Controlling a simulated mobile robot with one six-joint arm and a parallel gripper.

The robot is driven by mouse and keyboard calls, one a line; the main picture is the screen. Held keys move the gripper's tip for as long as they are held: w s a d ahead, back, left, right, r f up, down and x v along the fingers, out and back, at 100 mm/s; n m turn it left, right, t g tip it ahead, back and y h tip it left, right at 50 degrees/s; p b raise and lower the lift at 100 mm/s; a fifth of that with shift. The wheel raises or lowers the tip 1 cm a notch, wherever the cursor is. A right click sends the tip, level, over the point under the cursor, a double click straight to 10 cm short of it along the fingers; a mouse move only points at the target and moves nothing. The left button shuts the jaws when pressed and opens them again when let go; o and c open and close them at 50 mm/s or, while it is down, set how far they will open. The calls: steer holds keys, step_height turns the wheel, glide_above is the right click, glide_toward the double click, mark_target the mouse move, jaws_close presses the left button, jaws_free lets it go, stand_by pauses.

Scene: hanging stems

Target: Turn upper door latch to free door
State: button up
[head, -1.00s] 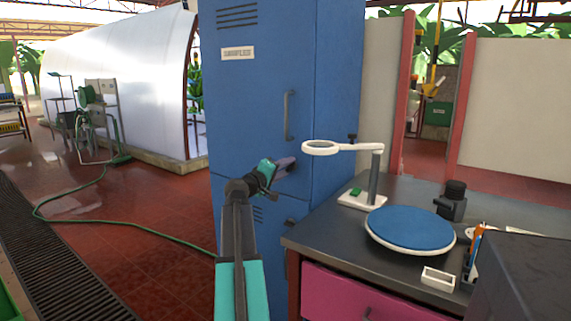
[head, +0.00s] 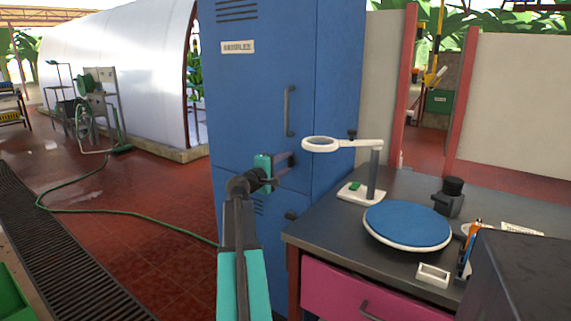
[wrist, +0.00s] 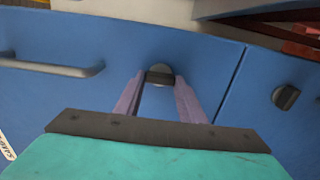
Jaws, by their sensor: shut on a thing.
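A tall blue locker (head: 255,110) stands in the middle of the head view, with a grey handle (head: 289,110) on its upper door. My gripper (head: 291,160) is at the lower edge of that door, below the handle. In the wrist view my gripper (wrist: 160,82) has its two purple-grey fingers on either side of the upper latch (wrist: 160,75), a dark bar on a round grey plate, and is shut on it. The latch bar lies across the wrist picture, between the fingertips. In the head view the gripper hides the latch. The upper door looks closed.
A second dark latch (wrist: 286,97) sits on the lower door, past the door seam; it also shows in the head view (head: 291,215). A workbench (head: 330,225) with a ring magnifier (head: 320,144) and blue turntable (head: 408,226) stands close on the right.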

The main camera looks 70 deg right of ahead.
steer(key=o, duration=1)
steer(key=shift+o, duration=0.2)
steer(key=shift+a, duration=0.15)
steer(key=v, duration=1.3)
steer(key=shift+a, duration=0.25)
steer(key=shift+w, duration=0.2)
